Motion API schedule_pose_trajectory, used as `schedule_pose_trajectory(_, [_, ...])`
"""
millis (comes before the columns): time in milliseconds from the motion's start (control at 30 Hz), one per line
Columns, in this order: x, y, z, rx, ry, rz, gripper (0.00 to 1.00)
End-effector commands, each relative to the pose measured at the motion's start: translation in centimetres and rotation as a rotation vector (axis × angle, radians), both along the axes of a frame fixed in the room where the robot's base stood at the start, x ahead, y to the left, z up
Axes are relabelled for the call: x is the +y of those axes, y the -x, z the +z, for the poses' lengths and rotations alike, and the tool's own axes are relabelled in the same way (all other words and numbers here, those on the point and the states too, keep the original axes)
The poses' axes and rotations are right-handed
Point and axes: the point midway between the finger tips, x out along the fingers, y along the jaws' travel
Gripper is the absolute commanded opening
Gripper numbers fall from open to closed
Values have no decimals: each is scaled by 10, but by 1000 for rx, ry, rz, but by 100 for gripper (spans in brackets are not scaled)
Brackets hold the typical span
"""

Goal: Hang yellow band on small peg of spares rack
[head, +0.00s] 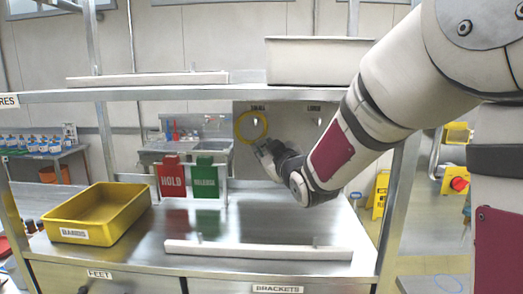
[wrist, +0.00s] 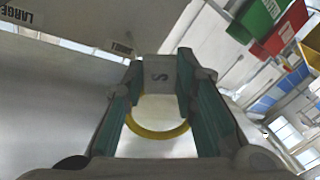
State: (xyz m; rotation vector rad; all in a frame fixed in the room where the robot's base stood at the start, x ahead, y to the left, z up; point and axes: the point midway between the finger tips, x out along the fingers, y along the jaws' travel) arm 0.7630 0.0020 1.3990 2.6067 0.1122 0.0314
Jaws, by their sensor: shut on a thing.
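The yellow band (head: 237,121) is a thin ring held up in front of the grey spares rack panel (head: 288,135), at the spot below its SMALL label (head: 257,107). My gripper (head: 263,150) is just below and right of the ring. In the wrist view the fingers (wrist: 160,88) are shut on a grey tab marked S (wrist: 160,75), and an arc of the band (wrist: 157,134) shows between them. A small pale peg appears inside the ring in the head view; I cannot tell whether the band is around it or in front of it.
A second peg (head: 319,122) is under the LARGE label (head: 314,107). Red HOLD (head: 172,180) and green RELEASE (head: 207,181) signs stand left of my arm. A yellow bin (head: 100,213) is on the bench at left. A shelf (head: 200,93) runs above the panel.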

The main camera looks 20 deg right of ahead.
Motion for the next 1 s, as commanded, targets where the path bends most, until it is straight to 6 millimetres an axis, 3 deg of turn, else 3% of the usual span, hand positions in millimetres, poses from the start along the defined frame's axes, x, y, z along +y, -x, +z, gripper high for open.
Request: schedule_pose_trajectory(1000, [-21,-63,-1,0,1,-1,0])
